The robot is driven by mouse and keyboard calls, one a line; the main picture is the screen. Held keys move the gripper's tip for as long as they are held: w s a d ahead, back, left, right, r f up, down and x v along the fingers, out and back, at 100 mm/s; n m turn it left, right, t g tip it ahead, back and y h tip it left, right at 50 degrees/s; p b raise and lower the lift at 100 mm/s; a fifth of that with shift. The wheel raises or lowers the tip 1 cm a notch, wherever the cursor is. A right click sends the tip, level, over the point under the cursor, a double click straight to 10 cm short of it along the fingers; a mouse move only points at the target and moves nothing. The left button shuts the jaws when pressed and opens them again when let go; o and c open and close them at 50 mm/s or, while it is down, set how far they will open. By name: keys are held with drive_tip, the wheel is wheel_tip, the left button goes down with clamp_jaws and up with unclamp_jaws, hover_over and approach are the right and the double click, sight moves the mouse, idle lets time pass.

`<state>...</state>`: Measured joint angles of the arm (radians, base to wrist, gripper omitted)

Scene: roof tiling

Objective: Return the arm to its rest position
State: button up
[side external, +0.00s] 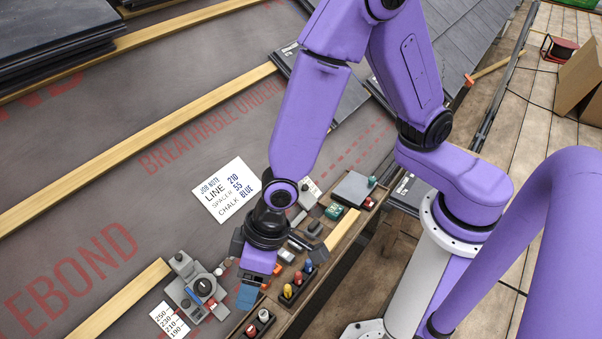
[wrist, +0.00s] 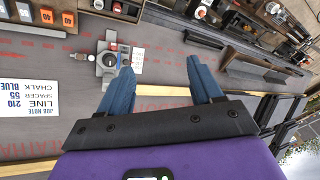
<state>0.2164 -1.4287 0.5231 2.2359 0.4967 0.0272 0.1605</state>
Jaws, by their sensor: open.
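My gripper (side external: 247,297) is at the lower middle of the side view, pointing down over the roof near the tool tray. In the wrist view its two blue fingers stand wide apart (wrist: 163,84), with only dark underlay and part of a batten between them, so it is empty. My arm is bent, reaching out from its base at the right over the tray. A grey gauge with a round dial (side external: 195,286) lies left of my gripper, apart from it; it also shows in the wrist view (wrist: 107,62).
A wooden tool tray (side external: 300,318) holds chalk bottles, blocks and small tools close beside my gripper. A job note (side external: 222,190) reads LINE 210, SPACER 55, CHALK BLUE. Wooden battens (side external: 140,137) cross the underlay. Slates (side external: 55,35) are stacked upper left. Underlay left of the note is clear.

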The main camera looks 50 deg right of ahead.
drive_tip(key=s+d+r+n+h, duration=0.1)
drive_tip(key=s+d+r+n, duration=0.1)
drive_tip(key=d, duration=0.6)
drive_tip(key=s+d+r+n+h, duration=0.1)
drive_tip(key=s+d+r+n, duration=0.1)
drive_tip(key=s+d+r, duration=0.2)
drive_tip(key=s+d+r+n+g+h, duration=0.1)
drive_tip(key=d+r, duration=0.6)
drive_tip(key=d, duration=0.7)
drive_tip(key=shift+s+r+n+h, duration=0.35)
drive_tip(key=shift+s+n, duration=0.25)
drive_tip(key=shift+s, duration=0.5)
